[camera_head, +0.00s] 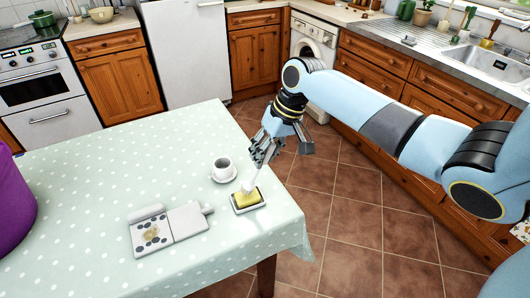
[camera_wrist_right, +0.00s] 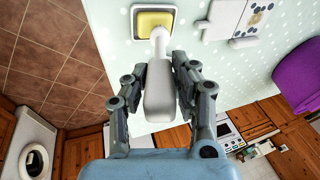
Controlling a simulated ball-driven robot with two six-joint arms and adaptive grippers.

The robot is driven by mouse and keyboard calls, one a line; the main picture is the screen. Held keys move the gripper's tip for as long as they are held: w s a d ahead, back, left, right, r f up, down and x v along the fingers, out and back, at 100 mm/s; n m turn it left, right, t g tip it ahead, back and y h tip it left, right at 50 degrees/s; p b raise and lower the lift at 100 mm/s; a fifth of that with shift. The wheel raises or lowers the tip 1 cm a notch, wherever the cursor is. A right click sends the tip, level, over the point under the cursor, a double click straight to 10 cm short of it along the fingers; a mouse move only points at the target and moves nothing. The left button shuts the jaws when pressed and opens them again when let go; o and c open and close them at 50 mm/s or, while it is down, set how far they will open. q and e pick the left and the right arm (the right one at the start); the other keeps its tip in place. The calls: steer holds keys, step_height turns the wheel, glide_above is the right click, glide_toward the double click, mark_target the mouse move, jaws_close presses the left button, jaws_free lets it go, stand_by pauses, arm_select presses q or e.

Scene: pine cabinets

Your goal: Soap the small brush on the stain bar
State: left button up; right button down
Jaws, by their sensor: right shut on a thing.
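The small brush (camera_head: 249,186) is white, and my right gripper (camera_head: 261,155) is shut on its handle. In the right wrist view the pale handle (camera_wrist_right: 159,92) lies between both fingers (camera_wrist_right: 158,70). The brush points down and its head end is at the yellow stain bar (camera_head: 246,198). The bar sits in a white, dark-edged dish (camera_head: 262,205) near the table's right edge. In the wrist view the brush end overlaps the near edge of the bar (camera_wrist_right: 153,19). I cannot tell whether they touch; the bristles are hidden. My left gripper is not in view.
A white board with dark spots (camera_head: 153,234) lies to the left. A purple object (camera_head: 12,200) stands at the far left. The table's middle is clear (camera_head: 130,180).

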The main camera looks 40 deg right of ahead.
steer(key=shift+f, duration=0.1)
stand_by(0.5)
steer(key=shift+f+b, duration=0.3)
steer(key=shift+f, duration=0.25)
steer(key=shift+p, duration=0.35)
stand_by(1.8)
step_height(320, 180, up, 5)
steer(key=p, duration=0.6)
steer(key=shift+r, duration=0.15)
steer(key=shift+r+p, duration=0.8)
steer(key=shift+r, duration=0.1)
steer(key=shift+f, duration=0.1)
